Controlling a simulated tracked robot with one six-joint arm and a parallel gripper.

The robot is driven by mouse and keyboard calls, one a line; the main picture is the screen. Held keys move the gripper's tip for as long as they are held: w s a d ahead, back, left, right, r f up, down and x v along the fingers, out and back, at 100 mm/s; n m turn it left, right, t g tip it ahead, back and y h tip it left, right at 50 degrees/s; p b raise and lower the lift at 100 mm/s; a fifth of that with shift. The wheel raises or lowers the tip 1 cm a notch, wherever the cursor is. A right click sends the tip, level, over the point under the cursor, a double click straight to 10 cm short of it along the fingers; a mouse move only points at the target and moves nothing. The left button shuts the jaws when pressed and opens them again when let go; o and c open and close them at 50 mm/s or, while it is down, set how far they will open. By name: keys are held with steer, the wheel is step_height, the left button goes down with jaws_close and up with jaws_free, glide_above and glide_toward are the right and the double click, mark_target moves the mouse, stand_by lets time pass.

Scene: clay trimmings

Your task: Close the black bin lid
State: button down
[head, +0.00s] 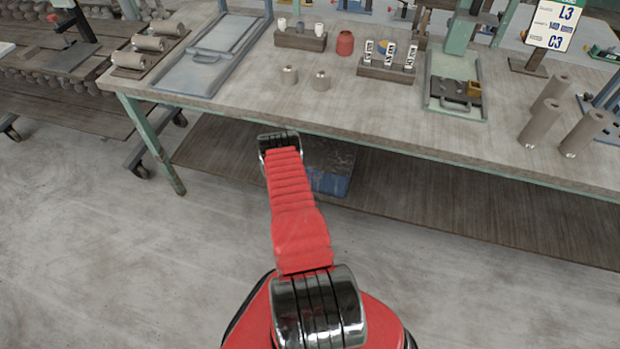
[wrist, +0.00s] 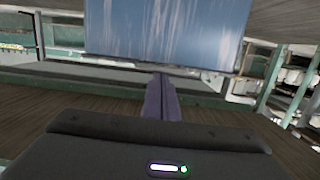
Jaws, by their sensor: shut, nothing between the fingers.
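A blue bin (head: 327,184) stands under the workbench, partly hidden by my arm. A dark, streaked surface (head: 330,156) shows above its blue part; I cannot tell whether this is the black lid or how far open the lid is. In the wrist view a broad blue panel with white streaks (wrist: 165,35) fills the upper middle, apparently a side of the bin. My gripper (wrist: 161,82) is shut and empty, its purple fingers pointing toward the lower edge of that panel. Contact cannot be told. In the head view my gripper is hidden beyond the arm's black joint.
The workbench (head: 240,108) spans the view above the bin, with its front edge close to my arm. A green leg (head: 160,150) stands at left. A dark lower shelf (head: 440,205) runs beneath the bench. The grey floor (head: 120,260) at left is clear.

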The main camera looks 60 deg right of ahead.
steer(key=shift+s+a+f, duration=0.3)
steer(key=shift+a+f, duration=0.1)
steer(key=shift+f, duration=0.15)
step_height(320, 180, up, 5)
steer(key=f+v, duration=0.1)
steer(key=v, duration=0.8)
steer(key=shift+a, duration=0.5)
